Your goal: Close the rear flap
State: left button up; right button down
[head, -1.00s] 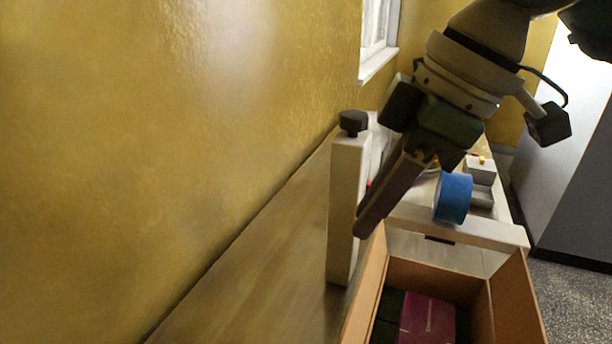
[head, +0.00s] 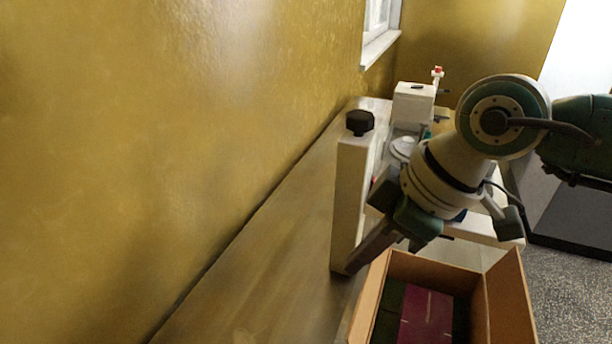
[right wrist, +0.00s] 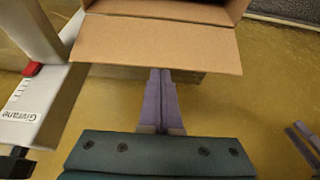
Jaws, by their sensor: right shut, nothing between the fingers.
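The open cardboard box (head: 483,303) stands at the lower right in the head view, with dark and purple contents (head: 427,318). Its left side (head: 370,297) and right side (head: 510,292) stand up or flare out. In the right wrist view a cardboard flap (right wrist: 155,43) leans outward from the box opening; I cannot tell surely that it is the rear one. My right gripper (head: 352,265) is low beside the box's far left corner. In the wrist view its fingers (right wrist: 160,78) are shut and empty, their tips at the flap's outer edge; contact is unclear.
A white post with a black knob (head: 360,123) stands close left of my right gripper. A white labelled machine part with a red button (right wrist: 32,68) is at left in the wrist view. The wooden bench top (head: 265,290) along the yellow wall is clear.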

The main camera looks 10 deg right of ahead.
pick_arm(q)
jog(key=shift+a+r, duration=0.1)
jog(key=shift+r, duration=0.05)
pick_arm(e)
jog(key=shift+s+d+r, duration=0.1)
jog(key=shift+s+d, duration=0.15)
pick_arm(q)
jog(key=shift+a, duration=0.1)
pick_arm(e)
jog(key=shift+d, duration=0.15)
